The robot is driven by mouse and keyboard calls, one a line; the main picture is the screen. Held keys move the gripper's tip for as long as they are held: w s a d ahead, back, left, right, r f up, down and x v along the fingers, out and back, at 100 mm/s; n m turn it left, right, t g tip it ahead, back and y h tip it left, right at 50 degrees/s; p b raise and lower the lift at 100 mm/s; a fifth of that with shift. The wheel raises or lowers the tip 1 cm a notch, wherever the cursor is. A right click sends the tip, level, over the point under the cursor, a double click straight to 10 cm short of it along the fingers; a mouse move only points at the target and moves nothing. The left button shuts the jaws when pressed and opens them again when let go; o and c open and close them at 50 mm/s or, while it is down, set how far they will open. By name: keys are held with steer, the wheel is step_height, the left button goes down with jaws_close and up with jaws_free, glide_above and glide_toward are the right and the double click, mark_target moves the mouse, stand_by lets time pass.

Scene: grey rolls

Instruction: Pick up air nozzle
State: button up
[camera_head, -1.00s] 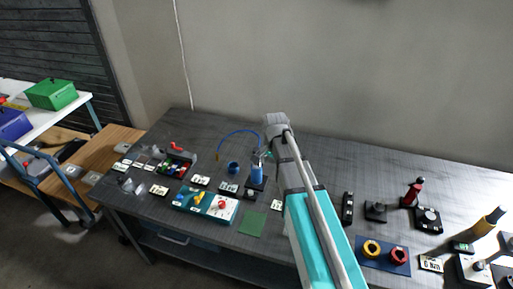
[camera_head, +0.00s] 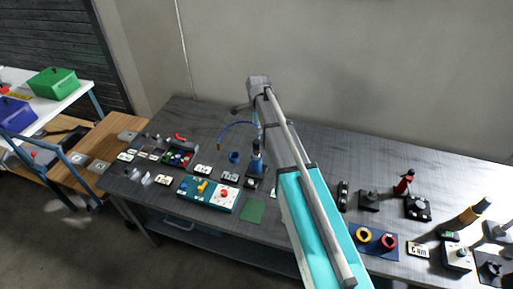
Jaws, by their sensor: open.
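The likely air nozzle is a blue upright piece with a dark top (camera_head: 256,162), standing in a small black holder on the dark grey table, left of my arm. A curved blue hose (camera_head: 234,125) lies behind it. My gripper (camera_head: 239,108) shows small and grey at the end of my arm, up and left of the nozzle and apart from it in the picture. It is open and holds nothing that I can see. The fingers are too small to make out clearly.
A tray of coloured parts (camera_head: 180,154) is further left. Several devices stand at right. The table's back strip is mostly clear.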

mark_target(257, 141)
steer(key=shift+f, duration=0.15)
step_height(257, 141, down, 8)
steer(key=b, duration=0.8)
steer(key=shift+f, duration=0.2)
steer(key=shift+b, duration=0.35)
steer(key=shift+w+a+f+b, duration=0.1)
steer(key=shift+f+b, duration=1.15)
steer(key=shift+f, duration=0.05)
steer(key=shift+w+a+f+b, duration=0.1)
steer(key=shift+f+b, duration=1.15)
jaws_close()
